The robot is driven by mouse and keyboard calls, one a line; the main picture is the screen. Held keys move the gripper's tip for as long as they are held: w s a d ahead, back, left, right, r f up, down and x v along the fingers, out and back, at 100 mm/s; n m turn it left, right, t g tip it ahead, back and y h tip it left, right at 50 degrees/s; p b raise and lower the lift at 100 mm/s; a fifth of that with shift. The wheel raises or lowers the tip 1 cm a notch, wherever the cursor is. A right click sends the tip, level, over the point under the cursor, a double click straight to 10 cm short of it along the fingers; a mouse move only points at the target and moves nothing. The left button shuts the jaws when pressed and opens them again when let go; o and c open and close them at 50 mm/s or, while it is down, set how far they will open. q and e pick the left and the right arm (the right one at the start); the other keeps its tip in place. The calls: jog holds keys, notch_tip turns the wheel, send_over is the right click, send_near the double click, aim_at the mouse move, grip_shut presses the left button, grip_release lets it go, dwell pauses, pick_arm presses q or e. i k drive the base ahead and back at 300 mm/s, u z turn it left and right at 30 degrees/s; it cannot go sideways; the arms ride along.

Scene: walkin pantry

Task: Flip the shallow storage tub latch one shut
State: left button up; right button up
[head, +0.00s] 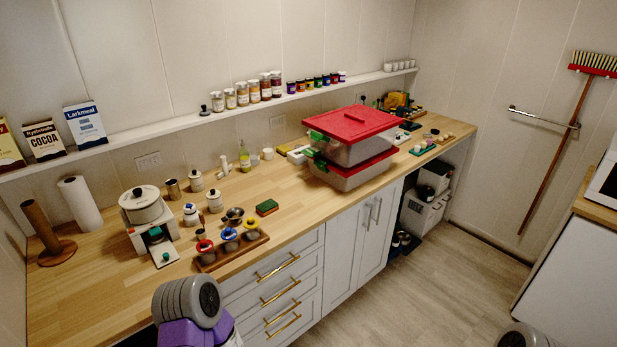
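Two clear storage tubs with red lids stand stacked on the wooden counter: an upper tub (352,152) and a lower tub (350,180). The upper red lid (352,122) lies flat on top. A green latch (317,136) shows at the upper tub's left end and appears to stick outward. Another green latch (320,160) shows lower, by the lower lid. I cannot tell which tub is the shallow one, or whether each latch is fully open. Latches on the far sides are hidden. Parts of my arms show at the bottom edge, but neither gripper is in view.
Small items crowd the right end. A jar shelf (180,124) runs behind. The floor (430,290) in front is open.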

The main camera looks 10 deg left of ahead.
aim_at(320, 165)
jog(key=u, duration=0.45)
jog(key=i, duration=1.2)
jog(key=z, duration=0.7)
